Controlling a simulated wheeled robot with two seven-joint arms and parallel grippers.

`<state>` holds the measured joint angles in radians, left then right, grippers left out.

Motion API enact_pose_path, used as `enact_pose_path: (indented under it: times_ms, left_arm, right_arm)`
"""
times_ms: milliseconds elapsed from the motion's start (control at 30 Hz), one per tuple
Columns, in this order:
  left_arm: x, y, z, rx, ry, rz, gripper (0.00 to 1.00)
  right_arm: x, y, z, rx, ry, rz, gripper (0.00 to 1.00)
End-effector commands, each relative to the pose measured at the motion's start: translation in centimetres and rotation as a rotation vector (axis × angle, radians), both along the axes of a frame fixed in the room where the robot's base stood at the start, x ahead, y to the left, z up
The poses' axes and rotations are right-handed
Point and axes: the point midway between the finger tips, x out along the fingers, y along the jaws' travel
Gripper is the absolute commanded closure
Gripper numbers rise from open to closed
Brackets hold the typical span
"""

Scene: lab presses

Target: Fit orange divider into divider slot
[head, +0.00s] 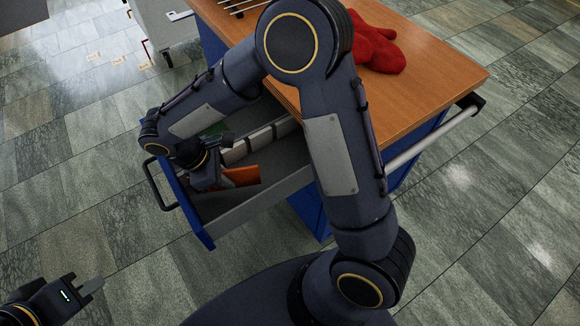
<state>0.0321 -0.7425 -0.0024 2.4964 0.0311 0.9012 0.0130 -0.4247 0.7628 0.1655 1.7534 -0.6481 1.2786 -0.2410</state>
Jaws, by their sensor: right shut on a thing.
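The orange divider (241,176) is inside the open drawer (262,197), near its front. My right gripper (217,178) reaches down into the drawer and is shut on the divider, whose left part it covers. I cannot make out the divider slot or tell whether the divider is seated in it. My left gripper (92,286) is at the bottom left, over the floor, away from the drawer and empty.
Several pale blocks (260,138) stand in a row in the drawer behind the divider. The wooden worktop (430,75) carries a red mitt-like thing (376,48) and a metal rack (232,5). A rail (432,140) sticks out at the right.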

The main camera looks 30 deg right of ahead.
Motion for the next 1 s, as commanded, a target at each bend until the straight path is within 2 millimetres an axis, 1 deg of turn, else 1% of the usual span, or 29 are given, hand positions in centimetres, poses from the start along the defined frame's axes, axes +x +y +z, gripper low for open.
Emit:
enact_pose_path:
  times_ms: [67,167,400,500,600,867,1000]
  left_arm:
    - [0.0,0.0,-0.4,0.0,-0.001,0.0,1.0]
    - [0.0,0.0,-0.4,0.0,-0.001,0.0,1.0]
    - [0.0,0.0,-0.8,0.0,-0.001,0.0,1.0]
    - [0.0,0.0,-1.0,0.0,0.0,0.0,1.0]
    - [0.0,0.0,-1.0,0.0,0.0,0.0,1.0]
    - [0.0,0.0,-1.1,0.0,0.0,0.0,1.0]
    - [0.0,0.0,-1.3,0.0,0.0,0.0,1.0]
  right_arm:
    - [0.0,-0.7,-0.3,-0.002,-0.001,0.014,1.0]
    - [0.1,-2.7,-0.2,-0.002,-0.001,0.012,1.0]
    - [0.7,-9.2,-0.2,-0.001,-0.001,0.009,1.0]
    - [0.8,-11.5,-0.1,-0.002,-0.002,0.008,1.0]
    - [0.9,-13.0,-0.1,-0.002,0.0,0.011,1.0]
    - [1.1,-14.9,-0.1,-0.002,-0.001,0.012,1.0]
    - [1.3,-17.3,-0.1,-0.002,-0.002,0.008,1.0]
